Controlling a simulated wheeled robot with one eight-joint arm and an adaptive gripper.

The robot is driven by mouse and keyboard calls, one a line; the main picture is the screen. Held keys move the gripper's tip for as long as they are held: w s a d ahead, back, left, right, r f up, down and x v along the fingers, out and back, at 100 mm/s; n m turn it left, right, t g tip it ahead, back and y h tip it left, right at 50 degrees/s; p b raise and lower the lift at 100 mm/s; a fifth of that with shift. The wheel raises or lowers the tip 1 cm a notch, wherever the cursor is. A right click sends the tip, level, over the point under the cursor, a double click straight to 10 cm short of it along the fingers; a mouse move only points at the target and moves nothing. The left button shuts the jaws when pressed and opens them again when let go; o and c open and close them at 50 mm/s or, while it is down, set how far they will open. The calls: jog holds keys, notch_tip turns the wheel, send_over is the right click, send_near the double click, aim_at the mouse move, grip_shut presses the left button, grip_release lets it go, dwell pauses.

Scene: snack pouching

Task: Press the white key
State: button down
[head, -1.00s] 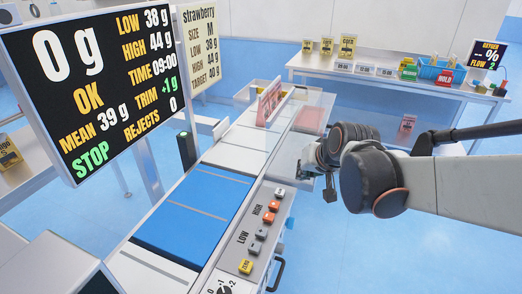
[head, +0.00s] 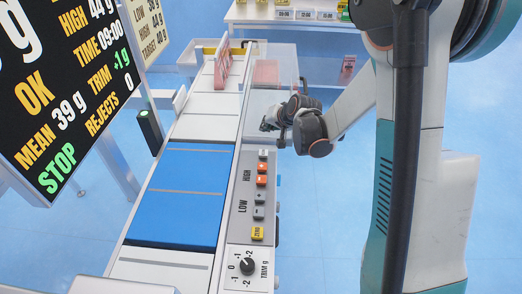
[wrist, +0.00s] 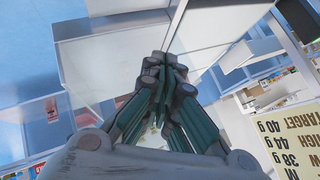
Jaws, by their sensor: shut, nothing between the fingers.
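The white key (head: 263,154) is the top one in the column of keys on the grey control panel (head: 240,190) along the conveyor's right side. It looks pale grey-white and is uncovered. My gripper (head: 268,124) is just beyond the panel's far end, above and slightly right of the white key in the head view, and apart from it. In the wrist view my gripper (wrist: 163,82) shows its fingers together with nothing between them. The white key cannot be made out in the wrist view.
The blue belt (head: 180,195) lies left. A large display (head: 65,90) stands at the left. Clear panels (head: 285,75) enclose the far section.

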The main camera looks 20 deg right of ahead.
aim_at(266, 151)
jog(key=shift+w+f, duration=0.1)
jog(key=shift+f, duration=0.15)
jog(key=shift+f, duration=0.15)
notch_tip(266, 151, down, 8)
jog(key=b, duration=0.6)
jog(key=shift+f, duration=0.25)
jog(key=shift+f+b, duration=0.1)
jog(key=shift+b, duration=0.2)
dwell(1.0)
jog(key=shift+f+b, duration=0.3)
jog(key=shift+f, duration=0.05)
jog(key=shift+f, duration=0.45)
dwell(0.8)
dwell(0.3)
jog(key=shift+r+p, duration=0.55)
jog(key=shift+r, duration=0.4)
